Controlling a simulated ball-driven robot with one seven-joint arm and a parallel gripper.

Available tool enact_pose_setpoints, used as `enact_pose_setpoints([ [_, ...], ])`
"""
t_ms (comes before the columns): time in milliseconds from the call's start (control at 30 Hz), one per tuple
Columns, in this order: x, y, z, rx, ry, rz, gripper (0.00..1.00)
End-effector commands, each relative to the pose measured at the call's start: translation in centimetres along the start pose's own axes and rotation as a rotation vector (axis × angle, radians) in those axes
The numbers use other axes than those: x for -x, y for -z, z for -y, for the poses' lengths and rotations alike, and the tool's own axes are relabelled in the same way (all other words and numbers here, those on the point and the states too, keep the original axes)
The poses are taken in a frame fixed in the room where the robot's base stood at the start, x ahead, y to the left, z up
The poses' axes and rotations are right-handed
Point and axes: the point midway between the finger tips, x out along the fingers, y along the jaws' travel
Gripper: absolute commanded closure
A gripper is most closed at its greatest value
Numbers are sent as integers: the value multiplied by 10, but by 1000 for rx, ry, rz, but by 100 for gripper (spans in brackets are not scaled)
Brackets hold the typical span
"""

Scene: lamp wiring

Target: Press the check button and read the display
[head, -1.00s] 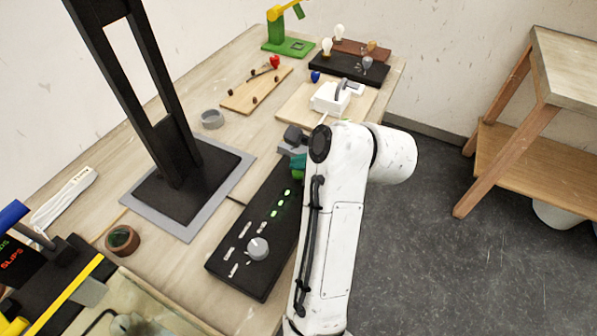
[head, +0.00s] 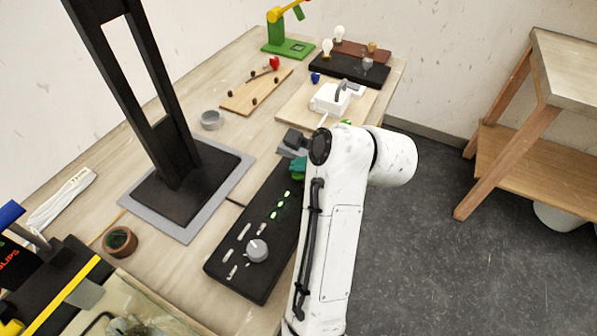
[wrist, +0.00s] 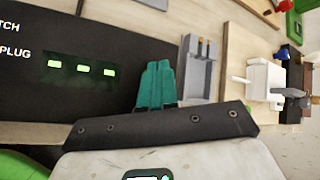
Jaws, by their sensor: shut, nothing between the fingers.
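The long black panel (head: 235,272) lies on the bench with a grey knob, pale slots and a row of lit green lights (head: 279,206). In the wrist view the panel (wrist: 100,45) shows three lit green windows (wrist: 82,68) and the partly cut-off white words "TCH" and "PLUG". My gripper (wrist: 157,65) has teal fingers, closed together and empty, over the panel's far end. In the head view the gripper (head: 298,164) is partly hidden behind my white arm. I cannot clearly make out a check button; the fingers and arm cover part of that end.
A grey holder (wrist: 198,70) stands close beside the fingers. A white box (head: 331,98) on a wooden board lies beyond. A black stand (head: 180,180) rises left of the panel. A cut-off display with red text (head: 8,258) is at far left. Bare bench lies between stand and panel.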

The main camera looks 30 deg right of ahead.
Motion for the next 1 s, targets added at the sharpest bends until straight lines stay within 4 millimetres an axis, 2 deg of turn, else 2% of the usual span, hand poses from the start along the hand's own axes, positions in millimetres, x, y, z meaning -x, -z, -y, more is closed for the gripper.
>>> enact_pose_setpoints([
  [567, -1, 1, -1, 0, -1, -1, 100],
  [1000, 10, -7, 7, 0, 0, 0, 100],
])
